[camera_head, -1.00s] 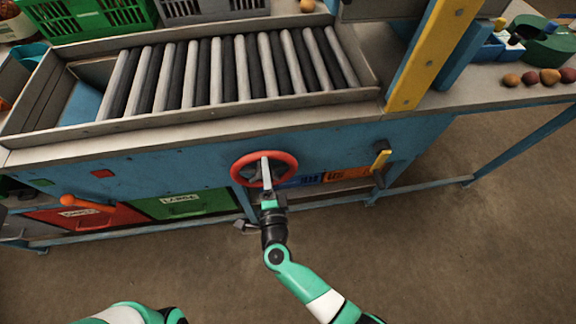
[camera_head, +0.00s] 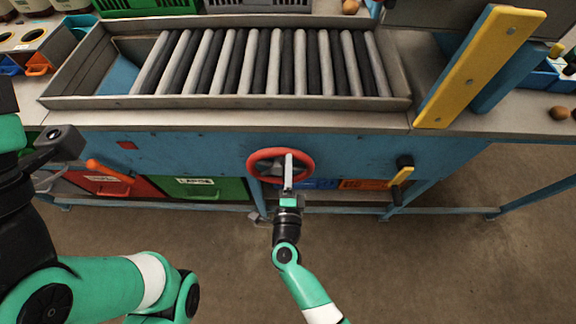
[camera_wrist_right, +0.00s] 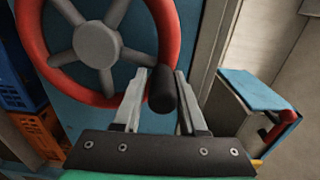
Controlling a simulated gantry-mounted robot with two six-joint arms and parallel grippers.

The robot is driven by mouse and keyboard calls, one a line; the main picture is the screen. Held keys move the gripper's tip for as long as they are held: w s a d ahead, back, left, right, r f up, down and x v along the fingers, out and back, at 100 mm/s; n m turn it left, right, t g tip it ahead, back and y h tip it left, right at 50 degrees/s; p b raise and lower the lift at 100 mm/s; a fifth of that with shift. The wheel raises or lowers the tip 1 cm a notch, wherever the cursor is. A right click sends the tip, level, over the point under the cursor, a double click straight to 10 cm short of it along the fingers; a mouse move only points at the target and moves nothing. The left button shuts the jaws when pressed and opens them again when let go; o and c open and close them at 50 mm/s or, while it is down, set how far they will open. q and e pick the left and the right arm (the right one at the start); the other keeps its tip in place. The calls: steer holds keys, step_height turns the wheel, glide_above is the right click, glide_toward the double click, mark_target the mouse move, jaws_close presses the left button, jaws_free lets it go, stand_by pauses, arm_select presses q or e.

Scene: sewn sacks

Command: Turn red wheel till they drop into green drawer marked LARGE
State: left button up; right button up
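The red wheel (camera_head: 280,152) is on the blue front panel below the roller bed. In the right wrist view, the red wheel (camera_wrist_right: 34,40) has grey spokes and a black knob (camera_wrist_right: 162,90) near its rim. My right gripper (camera_head: 288,163) is at the wheel; its fingers (camera_wrist_right: 160,90) lie against both sides of the knob. The green drawer (camera_head: 212,194) marked LARGE is below the panel, left of the wheel, and looks closed. My left gripper (camera_head: 52,172) is at the left, partly hidden; its finger state is unclear.
The roller bed (camera_head: 270,62) shows no sacks. A yellow-handled lever (camera_head: 401,176) is right of the wheel. A yellow post (camera_head: 480,65) stands at right. Floor in front is clear.

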steer(key=shift+o, duration=1.3)
steer(key=shift+d, duration=0.1)
steer(key=shift+r, duration=0.1)
steer(key=shift+s+p, duration=0.4)
steer(key=shift+s, duration=0.05)
steer(key=s+p, duration=0.4)
steer(key=s, duration=0.6)
steer(key=shift+s+a, duration=0.3)
steer(key=shift+s, duration=0.05)
